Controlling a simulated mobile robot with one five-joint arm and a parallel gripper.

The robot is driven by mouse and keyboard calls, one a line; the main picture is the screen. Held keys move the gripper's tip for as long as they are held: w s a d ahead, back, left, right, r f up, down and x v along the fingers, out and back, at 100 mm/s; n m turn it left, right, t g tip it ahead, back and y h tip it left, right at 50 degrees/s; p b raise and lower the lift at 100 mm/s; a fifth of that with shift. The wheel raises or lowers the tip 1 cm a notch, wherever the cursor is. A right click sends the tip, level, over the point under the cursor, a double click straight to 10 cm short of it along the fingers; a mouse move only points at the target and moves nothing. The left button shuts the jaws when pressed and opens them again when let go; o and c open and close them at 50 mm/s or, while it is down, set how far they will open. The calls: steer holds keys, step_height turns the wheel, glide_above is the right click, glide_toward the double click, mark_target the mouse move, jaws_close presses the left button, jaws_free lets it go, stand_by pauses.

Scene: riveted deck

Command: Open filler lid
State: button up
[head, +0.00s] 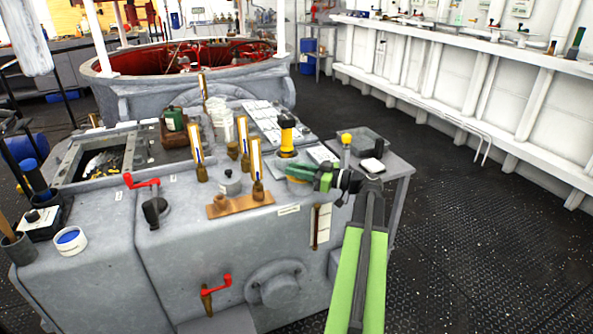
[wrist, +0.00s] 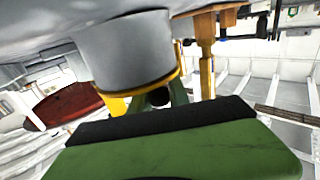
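A round grey filler (head: 301,188) stands at the right end of the grey machine top, partly hidden under my gripper. In the wrist view, which looks upside down, it seems to be the large grey cylinder (wrist: 125,50) with a thin brass-coloured rim. I cannot tell the lid apart from this rim. My gripper (head: 300,172) points left, at the filler's top. In the wrist view a green finger with a black pad fills the front, and a second green part with a dark round spot shows behind it, close to the rim. Contact and finger gap are unclear.
A yellow and black upright object (head: 288,135) stands just behind the filler. Brass-framed gauges (head: 256,165) and a small grey knobbed pot (head: 230,183) stand to the left. A yellow-topped post (head: 346,148) and a small side table (head: 393,160) are at right. The floor at right is clear.

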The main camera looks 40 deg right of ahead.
jaws_close()
stand_by(0.4)
stand_by(0.7)
